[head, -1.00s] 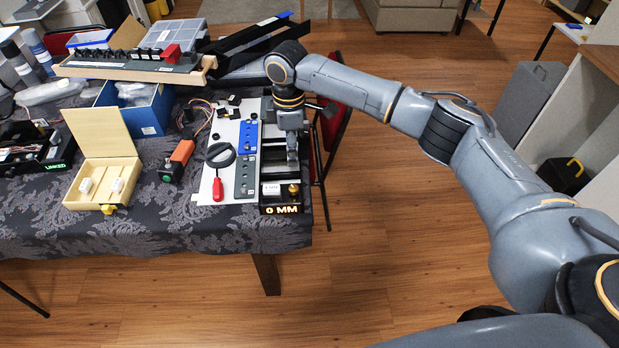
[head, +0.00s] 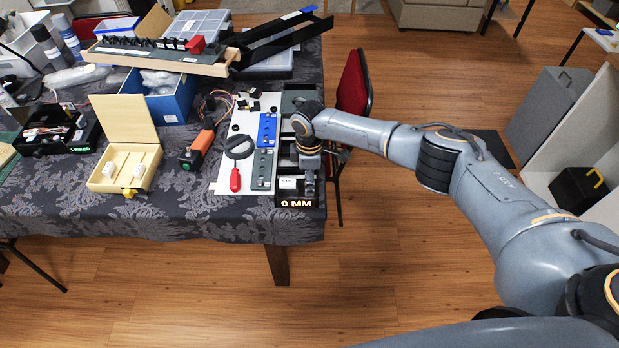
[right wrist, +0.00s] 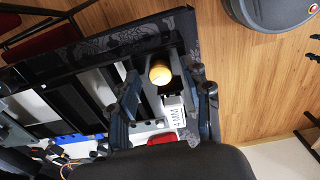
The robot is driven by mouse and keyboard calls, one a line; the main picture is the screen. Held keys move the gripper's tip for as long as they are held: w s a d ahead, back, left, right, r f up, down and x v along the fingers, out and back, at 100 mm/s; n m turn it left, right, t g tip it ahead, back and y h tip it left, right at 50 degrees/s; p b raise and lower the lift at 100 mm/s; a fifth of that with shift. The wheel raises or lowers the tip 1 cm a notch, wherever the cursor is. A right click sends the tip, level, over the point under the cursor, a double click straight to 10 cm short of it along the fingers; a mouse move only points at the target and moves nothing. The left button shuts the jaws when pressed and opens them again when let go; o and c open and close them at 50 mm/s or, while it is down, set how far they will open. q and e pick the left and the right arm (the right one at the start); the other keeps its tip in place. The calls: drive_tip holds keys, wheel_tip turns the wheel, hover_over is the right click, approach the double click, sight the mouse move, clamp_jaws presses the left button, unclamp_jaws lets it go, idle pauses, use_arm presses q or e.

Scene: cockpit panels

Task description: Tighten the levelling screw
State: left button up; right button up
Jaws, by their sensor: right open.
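The levelling screw shows as a round brass knob (right wrist: 160,73) in the right wrist view, at the end of a black frame. My right gripper (right wrist: 165,80) is open, with one finger on each side of the knob; I cannot tell whether either finger touches it. In the head view my right gripper (head: 309,191) points down at the front right of the black fixture, whose front display reads "0 MM" (head: 297,203). There the gripper hides the knob. A white labelled block (head: 287,184) sits beside it, also seen in the right wrist view (right wrist: 174,112). My left gripper is not in view.
Left of the fixture lies a white board (head: 226,178) with a red-handled tool (head: 235,180), and blue and grey strips. A cream open box (head: 100,178) and an orange-and-black device (head: 197,150) lie farther left. A red chair (head: 353,85) stands right of the table.

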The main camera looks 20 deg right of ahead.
clamp_jaws()
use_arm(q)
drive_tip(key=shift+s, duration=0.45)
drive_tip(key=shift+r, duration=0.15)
use_arm(e)
drive_tip(key=shift+m, duration=0.3)
drive_tip(key=m+p, duration=0.2)
drive_tip(key=m, duration=0.2)
drive_tip(key=shift+r+m+p, duration=0.1)
drive_tip(key=shift+m+p, duration=0.2)
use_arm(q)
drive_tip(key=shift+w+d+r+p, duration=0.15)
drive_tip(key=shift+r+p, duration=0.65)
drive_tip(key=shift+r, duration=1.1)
use_arm(e)
drive_tip(key=shift+m, duration=1.9)
